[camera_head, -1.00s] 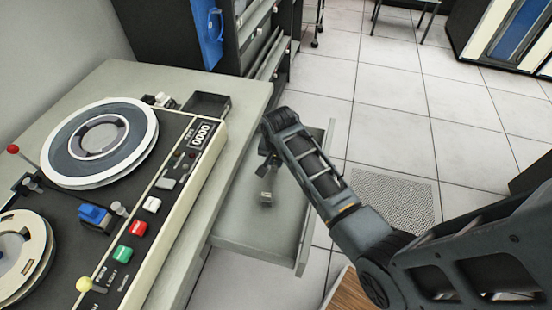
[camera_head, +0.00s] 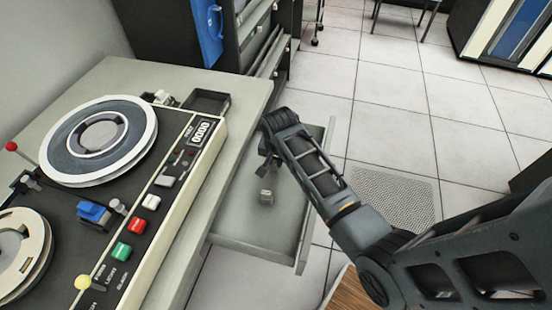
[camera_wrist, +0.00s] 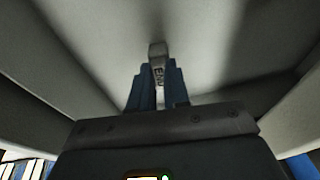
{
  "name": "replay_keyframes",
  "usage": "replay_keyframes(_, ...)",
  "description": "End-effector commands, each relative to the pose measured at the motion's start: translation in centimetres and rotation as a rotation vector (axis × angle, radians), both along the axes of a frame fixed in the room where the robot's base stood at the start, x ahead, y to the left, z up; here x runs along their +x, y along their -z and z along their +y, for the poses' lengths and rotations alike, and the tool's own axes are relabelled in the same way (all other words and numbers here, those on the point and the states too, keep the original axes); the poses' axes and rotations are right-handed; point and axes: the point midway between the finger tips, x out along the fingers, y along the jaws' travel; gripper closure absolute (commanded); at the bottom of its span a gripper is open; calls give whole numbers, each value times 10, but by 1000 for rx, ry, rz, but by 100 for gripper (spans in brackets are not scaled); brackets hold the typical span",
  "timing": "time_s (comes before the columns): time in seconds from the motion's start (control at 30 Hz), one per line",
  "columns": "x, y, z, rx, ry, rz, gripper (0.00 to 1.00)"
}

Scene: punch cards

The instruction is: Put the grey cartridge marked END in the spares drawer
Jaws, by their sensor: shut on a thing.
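The small grey cartridge (camera_wrist: 158,68) stands between the blue fingers of my gripper (camera_wrist: 157,90) in the wrist view, with the letters END facing the camera. My gripper is shut on it. In the head view my gripper (camera_head: 268,163) is over the open drawer (camera_head: 232,226), below the desk's right edge. A small grey block, apparently the same cartridge (camera_head: 266,197), shows just below it, inside the drawer's outline. I cannot tell whether it touches the drawer floor.
The desk (camera_head: 250,92) with the tape machine (camera_head: 165,215) lies left of the drawer. A dark cabinet (camera_head: 245,35) with a blue binder (camera_head: 208,32) stands behind. The drawer floor around the cartridge looks clear. Tiled floor (camera_head: 390,120) lies to the right.

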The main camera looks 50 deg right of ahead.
Motion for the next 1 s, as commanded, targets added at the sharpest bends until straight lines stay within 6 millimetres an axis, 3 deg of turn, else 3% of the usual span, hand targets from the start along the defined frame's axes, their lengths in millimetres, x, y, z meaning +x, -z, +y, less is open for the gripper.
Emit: replay_keyframes(1.0, 0, 9, 0, 0, 0, 0, 100)
